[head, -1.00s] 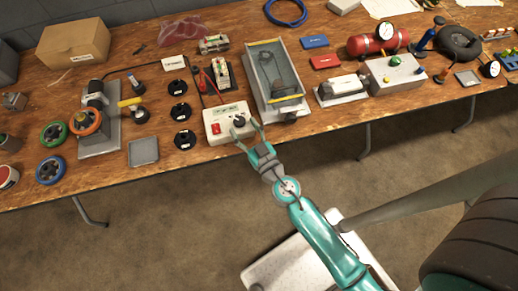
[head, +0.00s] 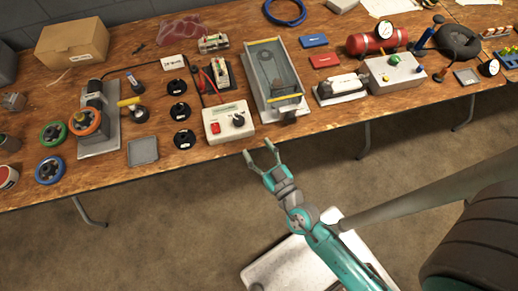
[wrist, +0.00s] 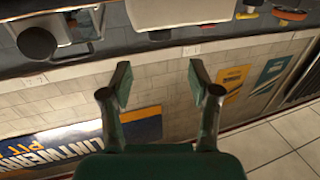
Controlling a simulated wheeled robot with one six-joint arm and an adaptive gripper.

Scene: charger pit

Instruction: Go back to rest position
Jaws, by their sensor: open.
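My gripper (head: 261,154) is open and empty in the head view. It is in the air just off the front edge of the wooden workbench (head: 340,127), apart from everything on it. The closest thing is a white control box (head: 228,122) with a red switch and a black knob, on the bench just beyond the gripper. In the wrist view my gripper (wrist: 160,82) shows both fingers spread with nothing between them. Behind them are a tiled wall and part of a bench.
A grey tray with a belt (head: 277,78) stands right of the control box. Black discs (head: 183,139) and a small grey tray (head: 142,151) lie to its left. A red cylinder (head: 378,41) lies at the back right. The floor (head: 190,235) before the bench looks clear.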

